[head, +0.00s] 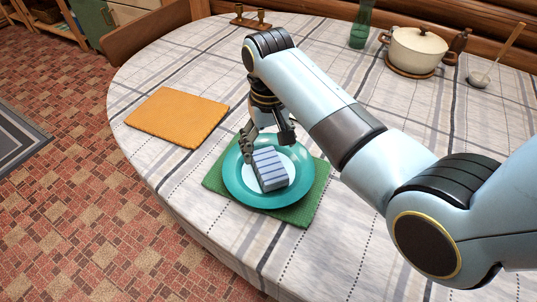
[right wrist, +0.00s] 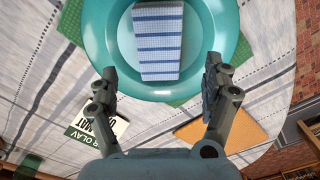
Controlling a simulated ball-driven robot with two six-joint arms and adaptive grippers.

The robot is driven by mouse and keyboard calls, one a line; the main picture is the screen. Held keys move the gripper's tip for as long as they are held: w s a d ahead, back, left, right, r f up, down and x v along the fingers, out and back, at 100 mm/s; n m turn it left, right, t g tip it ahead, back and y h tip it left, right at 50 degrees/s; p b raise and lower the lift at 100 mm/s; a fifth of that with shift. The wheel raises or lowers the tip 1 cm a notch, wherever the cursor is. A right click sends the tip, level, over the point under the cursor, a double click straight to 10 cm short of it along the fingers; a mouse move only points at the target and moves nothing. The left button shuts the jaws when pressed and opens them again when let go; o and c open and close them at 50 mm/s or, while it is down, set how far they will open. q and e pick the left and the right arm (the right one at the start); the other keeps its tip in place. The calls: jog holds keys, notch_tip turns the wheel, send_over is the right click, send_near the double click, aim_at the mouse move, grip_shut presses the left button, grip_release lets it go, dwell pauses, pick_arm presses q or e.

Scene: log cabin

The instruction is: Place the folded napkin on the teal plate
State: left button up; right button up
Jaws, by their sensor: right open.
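The folded napkin (head: 269,168), blue-grey with stripes, lies on the teal plate (head: 238,190), across its pale centre. In the right wrist view the napkin (right wrist: 158,45) shows blue and white stripes and rests inside the rim of the plate (right wrist: 122,70). My right gripper (head: 268,150) is open at the far side of the plate, close to the napkin. In the right wrist view the two fingers of my right gripper (right wrist: 160,82) stand apart with nothing between them, and the napkin lies beyond their tips. My left gripper is not in view.
The plate stands on a green placemat (head: 305,214). An orange placemat (head: 177,116) lies to the left, bare. A cream pot (head: 415,50), a green glass bottle (head: 361,25) and a ladle (head: 480,78) stand at the back right. The front of the tablecloth (head: 320,262) is clear.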

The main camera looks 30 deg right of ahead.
aim_at(268, 164)
notch_tip(268, 164, up, 5)
jog(key=shift+r, duration=0.15)
dwell(0.5)
